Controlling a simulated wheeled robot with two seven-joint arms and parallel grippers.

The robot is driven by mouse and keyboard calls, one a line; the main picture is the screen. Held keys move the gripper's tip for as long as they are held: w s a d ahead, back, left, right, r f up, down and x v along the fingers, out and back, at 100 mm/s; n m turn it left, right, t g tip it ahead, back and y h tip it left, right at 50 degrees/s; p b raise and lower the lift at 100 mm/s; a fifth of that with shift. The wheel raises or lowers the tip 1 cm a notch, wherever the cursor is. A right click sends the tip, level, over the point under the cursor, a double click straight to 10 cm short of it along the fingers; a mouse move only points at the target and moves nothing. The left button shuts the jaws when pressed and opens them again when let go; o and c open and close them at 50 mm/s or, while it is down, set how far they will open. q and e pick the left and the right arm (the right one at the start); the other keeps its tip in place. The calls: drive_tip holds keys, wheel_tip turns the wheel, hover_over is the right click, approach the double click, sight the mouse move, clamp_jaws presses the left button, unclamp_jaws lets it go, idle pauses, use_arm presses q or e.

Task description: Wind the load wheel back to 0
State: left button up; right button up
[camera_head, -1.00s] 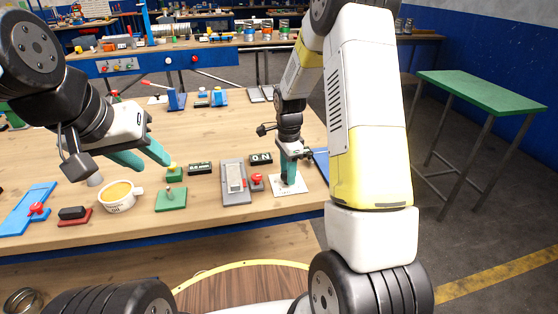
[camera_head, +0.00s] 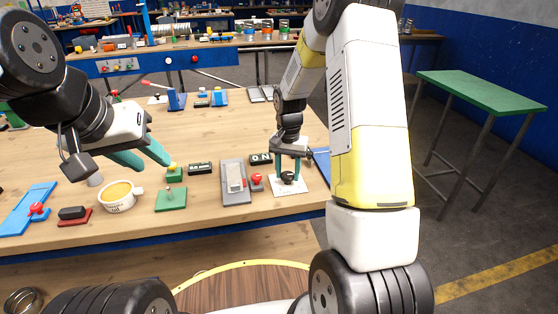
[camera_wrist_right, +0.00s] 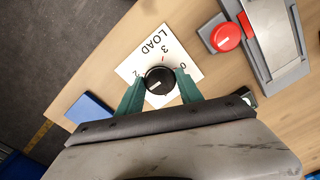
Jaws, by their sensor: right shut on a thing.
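The load wheel is a black round knob (camera_head: 288,177) on a white plate (camera_head: 290,188) near the table's front right corner. In the right wrist view the knob (camera_wrist_right: 159,81) carries a white mark toward its lower left. My left gripper (camera_head: 154,164) is open and empty above the table.
A red button (camera_head: 256,180) and a grey slider unit (camera_head: 235,182) stand just left of the plate. A blue piece (camera_head: 321,160) lies to its right. A yellow-filled cup (camera_head: 118,196) and a green base (camera_head: 171,200) are below my left gripper.

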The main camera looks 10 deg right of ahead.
drive_tip(key=n, duration=0.4)
drive_tip(key=shift+w+n, duration=0.1)
drive_tip(key=shift+n, duration=0.2)
drive_tip(key=n, duration=0.3)
drive_tip(key=shift+n, duration=0.3)
drive_tip(key=n, duration=1.2)
drive_tip(key=shift+n, duration=0.3)
drive_tip(key=n, duration=0.3)
drive_tip(key=shift+n, duration=0.4)
drive_tip(key=n, duration=0.3)
drive_tip(key=shift+n, duration=2.3)
